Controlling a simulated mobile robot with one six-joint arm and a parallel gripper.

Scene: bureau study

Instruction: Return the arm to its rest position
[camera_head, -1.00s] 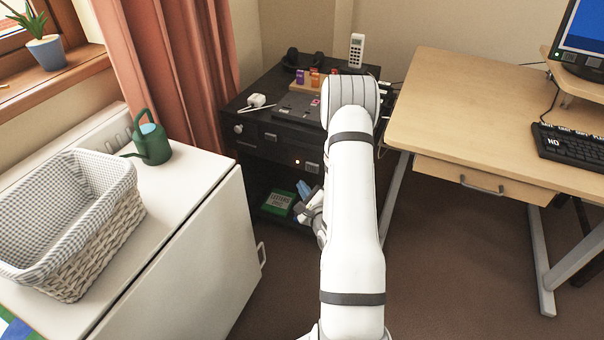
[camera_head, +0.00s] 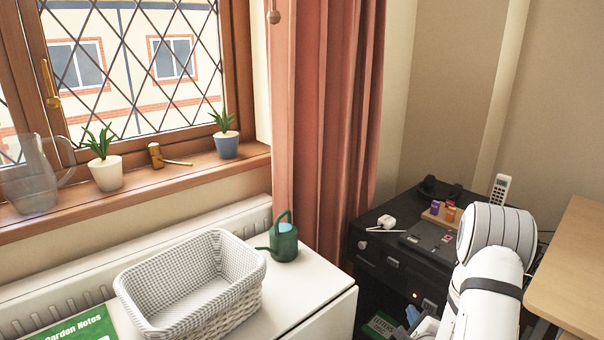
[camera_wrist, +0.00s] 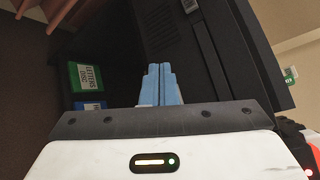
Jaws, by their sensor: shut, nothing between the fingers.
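My gripper (camera_wrist: 160,84) shows in the wrist view as two light-blue fingers pressed together, with nothing between them. It points toward the open lower part of the black cabinet (camera_wrist: 200,62). In the head view my white arm stands at the lower right, in front of the black cabinet (camera_head: 392,214). A small blue part of my gripper (camera_head: 412,314) shows low beside the arm; the fingertips are hardly visible there.
A wooden desk (camera_head: 578,275) is at the right edge. A white cabinet top (camera_head: 315,290) bears a wicker basket (camera_head: 208,312) and a green watering can (camera_head: 284,243). Green (camera_wrist: 85,77) and blue (camera_wrist: 90,105) labelled boxes lie inside the black cabinet.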

